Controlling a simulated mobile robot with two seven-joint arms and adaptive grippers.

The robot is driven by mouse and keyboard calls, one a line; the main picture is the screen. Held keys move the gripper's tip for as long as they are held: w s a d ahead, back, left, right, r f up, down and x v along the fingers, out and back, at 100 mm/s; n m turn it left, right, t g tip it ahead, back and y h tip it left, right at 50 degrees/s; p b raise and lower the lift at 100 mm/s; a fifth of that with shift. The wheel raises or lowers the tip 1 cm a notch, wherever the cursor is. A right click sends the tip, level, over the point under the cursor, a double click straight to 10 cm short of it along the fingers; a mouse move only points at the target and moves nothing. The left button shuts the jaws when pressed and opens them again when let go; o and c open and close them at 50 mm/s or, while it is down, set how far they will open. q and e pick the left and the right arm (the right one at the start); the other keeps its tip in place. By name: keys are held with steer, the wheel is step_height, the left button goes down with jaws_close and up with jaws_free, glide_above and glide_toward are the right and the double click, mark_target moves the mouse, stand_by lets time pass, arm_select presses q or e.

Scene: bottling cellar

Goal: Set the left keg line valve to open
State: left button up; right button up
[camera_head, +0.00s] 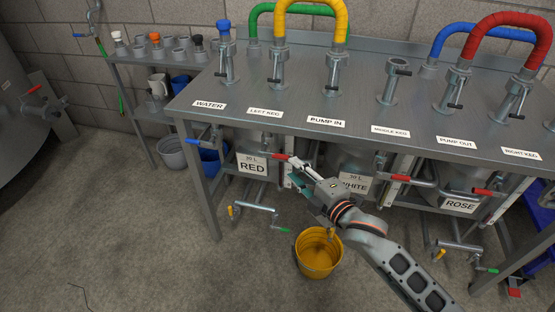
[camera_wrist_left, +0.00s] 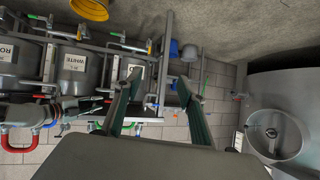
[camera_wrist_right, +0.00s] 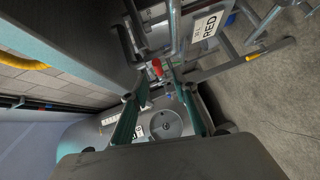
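The left keg line valve has a red handle (camera_head: 281,157). It sits under the table edge, below the LEFT KEG label (camera_head: 264,112) and in front of the keg marked RED (camera_head: 252,165). The handle lies roughly level, pointing left in the head view. My right gripper (camera_head: 300,174) is at the valve, just right of the red end. In the right wrist view the red end (camera_wrist_right: 157,66) shows at the gap between the parted fingertips (camera_wrist_right: 157,77); I cannot tell whether they touch it. My left gripper (camera_wrist_left: 159,76) is open and empty, and outside the head view.
Other red valve handles (camera_head: 420,182) lie to the right under the steel table (camera_head: 300,95). A blue handle (camera_head: 193,142) is at the left. Low pipe valves (camera_head: 257,207) and a yellow bucket (camera_head: 318,253) stand below. The floor at the left front is clear.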

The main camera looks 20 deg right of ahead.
mark_target(284, 159)
steer(key=shift+w+a, duration=0.1)
steer(key=shift+w, duration=0.6)
arm_select(q)
steer(key=shift+w+d+r+n+h+b, duration=0.2)
steer(key=shift+d+r+b, duration=0.1)
steer(key=shift+d+b, duration=0.2)
steer(key=shift+w+d+r+n+h+b, duration=0.15)
steer(key=shift+d+r+b, duration=0.1)
steer(key=shift+d+b, duration=0.25)
arm_select(e)
steer(key=shift+x, duration=3.3)
arm_select(q)
steer(key=shift+a+t, duration=0.1)
steer(key=shift+t, duration=0.2)
arm_select(e)
jaws_close()
